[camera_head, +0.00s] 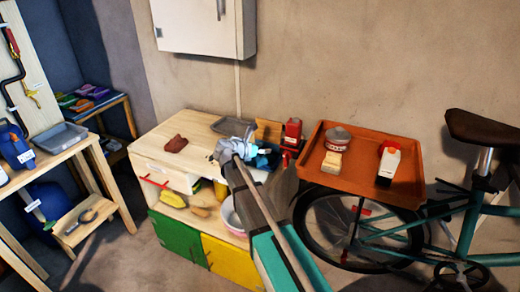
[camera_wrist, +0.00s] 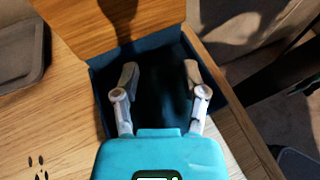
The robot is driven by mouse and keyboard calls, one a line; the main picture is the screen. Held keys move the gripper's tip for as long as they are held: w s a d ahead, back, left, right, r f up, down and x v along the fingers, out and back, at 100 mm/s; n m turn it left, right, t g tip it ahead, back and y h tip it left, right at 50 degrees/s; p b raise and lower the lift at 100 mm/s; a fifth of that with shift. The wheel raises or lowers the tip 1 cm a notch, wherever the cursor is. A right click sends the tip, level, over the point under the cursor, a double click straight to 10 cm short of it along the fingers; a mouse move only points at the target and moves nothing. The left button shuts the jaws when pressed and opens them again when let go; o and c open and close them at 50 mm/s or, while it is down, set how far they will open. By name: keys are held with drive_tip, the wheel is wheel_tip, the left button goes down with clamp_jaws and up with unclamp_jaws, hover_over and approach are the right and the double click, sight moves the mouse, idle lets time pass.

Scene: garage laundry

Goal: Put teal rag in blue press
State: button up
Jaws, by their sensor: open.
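The blue press (camera_wrist: 103,92) is an open box with dark blue walls and a raised wooden lid (camera_wrist: 110,22). In the head view, its lid (camera_head: 268,131) stands up on the wooden worktop, and my arm partly hides the box. My gripper (camera_wrist: 160,72) is open, with its two fingers apart over or inside the box. Dark, faintly blue-green material (camera_wrist: 160,98) shows between the fingers; shadow makes it unclear whether this is the teal rag or the box interior. In the head view, my gripper (camera_head: 238,147) is at the press.
A brown cloth (camera_head: 176,144) and a grey tray (camera_head: 230,126) lie on the worktop (camera_head: 190,125). A red container (camera_head: 292,131) stands right of the press. An orange tray (camera_head: 365,177) holds a tin and bottle beside a bicycle (camera_head: 450,225). The worktop's front left is mostly clear.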

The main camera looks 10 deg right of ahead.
drive_tip(key=shift+r, duration=0.1)
drive_tip(key=shift+s+a+r, duration=0.1)
drive_tip(key=shift+r, duration=0.05)
drive_tip(key=p+v, duration=0.5)
drive_tip(key=v, duration=0.6)
drive_tip(key=shift+a, duration=0.3)
drive_tip(key=shift+s, duration=0.1)
drive_tip(key=shift+s, duration=0.1)
drive_tip(key=s+d+f+m+g+y, duration=0.1)
drive_tip(key=s+d+f+m, duration=0.1)
drive_tip(key=s+m, duration=0.1)
drive_tip(key=s+d+f+m+g+y, duration=0.1)
drive_tip(key=s+d+f+m+g, duration=0.1)
drive_tip(key=s+d+m, duration=0.1)
drive_tip(key=s+d+f+m+g+y, duration=0.1)
drive_tip(key=s+d+f+m+y, duration=0.1)
drive_tip(key=s+f+m, duration=0.1)
drive_tip(key=shift+s+d+m, duration=0.3)
drive_tip(key=shift+s+m, duration=0.2)
drive_tip(key=shift+m, duration=0.3)
drive_tip(key=s+f+m+g+y, duration=0.3)
drive_tip(key=s+m+y, duration=0.4)
drive_tip(key=s+m, duration=0.6)
drive_tip(key=shift+d+f+m, duration=0.3)
drive_tip(key=shift+f+m, duration=0.1)
drive_tip(key=shift+f, duration=0.25)
